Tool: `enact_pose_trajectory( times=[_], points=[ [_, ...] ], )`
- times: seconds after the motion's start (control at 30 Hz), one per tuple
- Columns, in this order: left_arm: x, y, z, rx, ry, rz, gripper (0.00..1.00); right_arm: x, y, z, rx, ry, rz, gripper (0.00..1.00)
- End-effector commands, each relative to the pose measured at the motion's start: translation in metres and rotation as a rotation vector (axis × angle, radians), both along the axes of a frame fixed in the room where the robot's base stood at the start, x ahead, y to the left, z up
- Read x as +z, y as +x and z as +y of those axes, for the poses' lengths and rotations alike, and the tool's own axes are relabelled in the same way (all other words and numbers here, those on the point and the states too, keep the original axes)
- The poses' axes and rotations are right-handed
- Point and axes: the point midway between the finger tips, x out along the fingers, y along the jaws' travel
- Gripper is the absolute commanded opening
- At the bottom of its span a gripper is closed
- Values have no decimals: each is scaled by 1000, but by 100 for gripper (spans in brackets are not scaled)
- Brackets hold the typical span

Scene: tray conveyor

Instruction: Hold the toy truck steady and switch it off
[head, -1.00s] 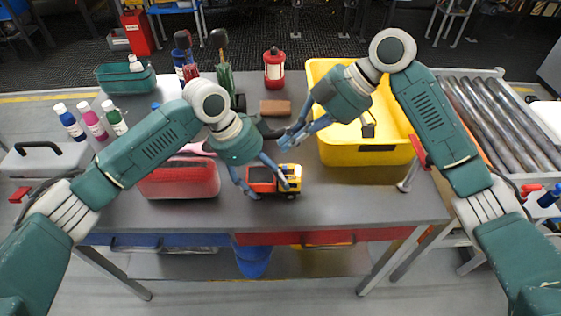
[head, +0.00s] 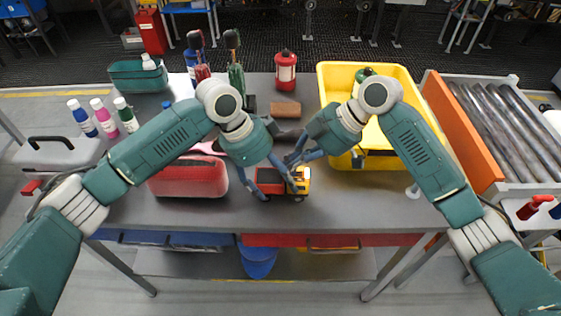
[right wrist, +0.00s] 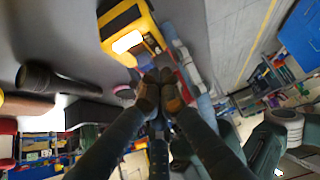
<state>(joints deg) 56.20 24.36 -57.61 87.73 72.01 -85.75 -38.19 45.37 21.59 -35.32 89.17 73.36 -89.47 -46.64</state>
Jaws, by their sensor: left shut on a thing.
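The toy truck (head: 283,188), with a yellow cab and a red bed, stands upright on the grey table. My left gripper (head: 277,190) is shut on it, with blue fingers around its body that partly hide it. My right gripper (head: 291,161) hangs just behind and above the truck. In the right wrist view the truck (right wrist: 128,22) shows at the top. There, the dark fingertips of my right gripper (right wrist: 160,80) are together with nothing seen between them, close to the truck. I cannot make out the truck's switch.
A red case (head: 189,178) lies left of the truck. A yellow bin (head: 392,160) stands to the right, behind my right arm. A brown block (head: 285,110) and a red lantern (head: 286,70) are behind. The table front is clear. A roller conveyor (head: 505,125) runs at far right.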

Motion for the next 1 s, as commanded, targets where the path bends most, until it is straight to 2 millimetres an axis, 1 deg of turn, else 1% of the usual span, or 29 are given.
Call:
enact_pose_trajectory(
  times=[0.37,0.47,0.53,0.6,0.87,1.0],
  points=[
    [-1,0,0,0,2,2,36,0,0,-3,1,0,0,0],
    [-1,0,1,0,2,2,36,0,0,-11,-1,-1,1,0],
    [-1,0,1,1,2,1,36,0,0,-20,-2,-1,1,0],
    [-1,0,1,1,2,1,36,0,-1,-23,0,-1,1,0],
    [-1,0,2,3,4,1,36,-1,0,-24,-2,-5,3,0],
    [-1,0,2,3,5,1,36,-1,0,-17,0,-4,2,0]
  ],
)
